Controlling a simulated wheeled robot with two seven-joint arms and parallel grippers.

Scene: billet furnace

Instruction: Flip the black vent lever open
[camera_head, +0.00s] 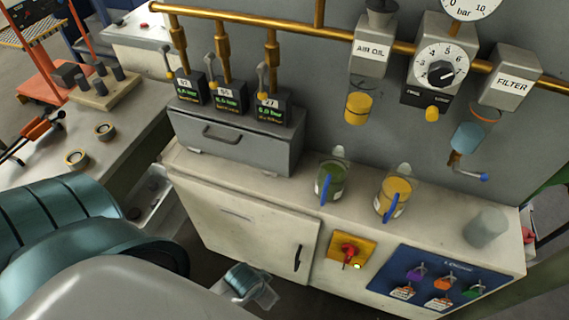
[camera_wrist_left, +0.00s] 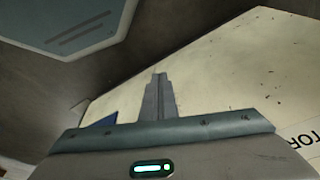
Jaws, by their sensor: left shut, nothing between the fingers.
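I cannot pick out a black vent lever with certainty. A slim black handle (camera_head: 298,258) stands upright on the cream cabinet door in the head view. A lever with a blue tip (camera_head: 468,173) hangs under the filter bowl at the right. Three grey levers (camera_head: 262,80) stand above the small black displays at the back left. My left gripper (camera_wrist_left: 160,82) is shut and empty in the left wrist view, over a cream surface with dark lettering at its right edge. My right gripper is in neither view.
A cluttered bench (camera_head: 110,125) stands left.

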